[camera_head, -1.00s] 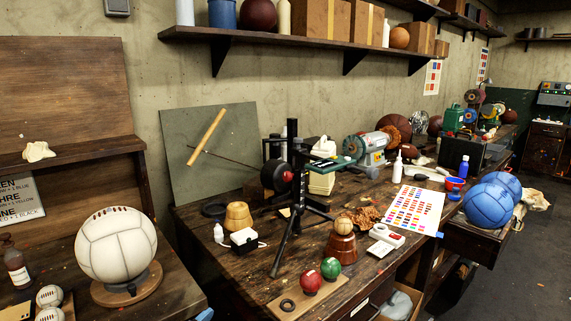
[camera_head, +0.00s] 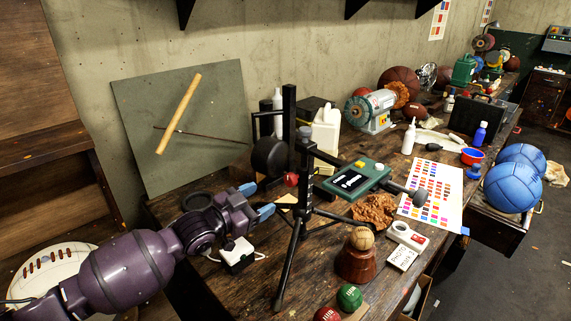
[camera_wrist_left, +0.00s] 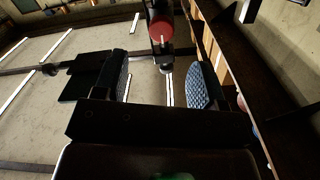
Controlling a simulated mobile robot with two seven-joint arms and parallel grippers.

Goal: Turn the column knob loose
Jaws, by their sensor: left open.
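A black tripod stand (camera_head: 303,205) with an upright column stands on the workbench. A small red knob (camera_head: 291,180) sits on the left side of the column, below the black cross arm. My left gripper (camera_head: 257,201) reaches in from the left, open and empty, its blue-tipped fingers pointing toward the knob and a short way to its left. In the left wrist view the red knob (camera_wrist_left: 161,28) shows at the top, between the lines of the two spread fingers (camera_wrist_left: 162,85) and beyond their tips; they do not touch it. My right gripper is not in view.
A green-topped device (camera_head: 355,180) is right of the column. A white box with a cable (camera_head: 237,255) lies below my left gripper. A ball on a brown stand (camera_head: 357,258) and green and red balls are in front. A grey board (camera_head: 185,125) leans behind.

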